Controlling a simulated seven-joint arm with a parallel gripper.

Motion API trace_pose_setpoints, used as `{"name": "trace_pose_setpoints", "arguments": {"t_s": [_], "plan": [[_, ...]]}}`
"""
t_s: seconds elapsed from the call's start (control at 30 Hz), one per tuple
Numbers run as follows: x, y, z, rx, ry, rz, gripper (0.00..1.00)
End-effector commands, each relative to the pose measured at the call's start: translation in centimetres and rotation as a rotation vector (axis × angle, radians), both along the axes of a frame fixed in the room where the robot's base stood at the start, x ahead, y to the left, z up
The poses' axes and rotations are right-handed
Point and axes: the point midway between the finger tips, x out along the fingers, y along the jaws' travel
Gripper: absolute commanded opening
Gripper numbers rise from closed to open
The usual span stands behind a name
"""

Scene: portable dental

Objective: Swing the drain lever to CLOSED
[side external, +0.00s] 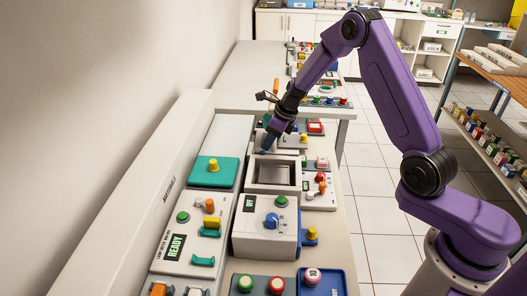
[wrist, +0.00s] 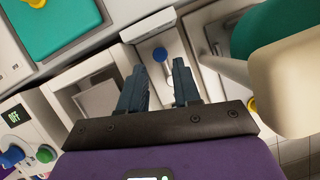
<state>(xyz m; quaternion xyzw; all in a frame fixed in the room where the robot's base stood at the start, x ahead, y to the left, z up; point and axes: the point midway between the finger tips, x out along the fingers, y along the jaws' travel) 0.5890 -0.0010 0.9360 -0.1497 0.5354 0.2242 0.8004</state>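A white unit with a square grey basin (side external: 273,175) stands in the middle of the bench; the basin also shows in the wrist view (wrist: 97,98). Beyond the basin in the wrist view, a round blue knob (wrist: 160,54) sits on a pale plate; it looks like the drain lever's end. My gripper (wrist: 159,66) is open, with one dark finger on each side of the line to the knob. Whether the fingertips reach the knob's height is unclear. In the side view my gripper (side external: 267,148) is low at the basin's far edge, hiding the lever. No CLOSED marking is readable.
A box with an OFF display (side external: 250,203) and blue dial (side external: 272,220) stands in front of the basin. A teal block (side external: 214,172) with a yellow knob lies to the left. A READY panel (side external: 176,247) is nearer. Small coloured controls crowd the bench.

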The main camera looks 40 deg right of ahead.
Motion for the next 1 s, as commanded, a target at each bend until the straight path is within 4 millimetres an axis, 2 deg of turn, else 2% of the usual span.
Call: {"name": "trace_pose_setpoints", "arguments": {"t_s": [0.1,0.33,0.77,0.8,0.9,1.0], "plan": [[0.6,0.5,-2.0,0.001,0.003,0.002,0.32],[1.5,1.0,-4.3,0.001,0.000,0.000,0.32],[1.9,1.1,-5.1,-0.001,-0.002,0.001,0.32],[1.9,1.1,-5.1,-0.001,-0.002,0.001,0.29],[1.9,1.1,-5.1,0.001,-0.001,0.000,0.00],[1.9,1.1,-5.1,0.001,-0.001,0.000,0.00]]}}
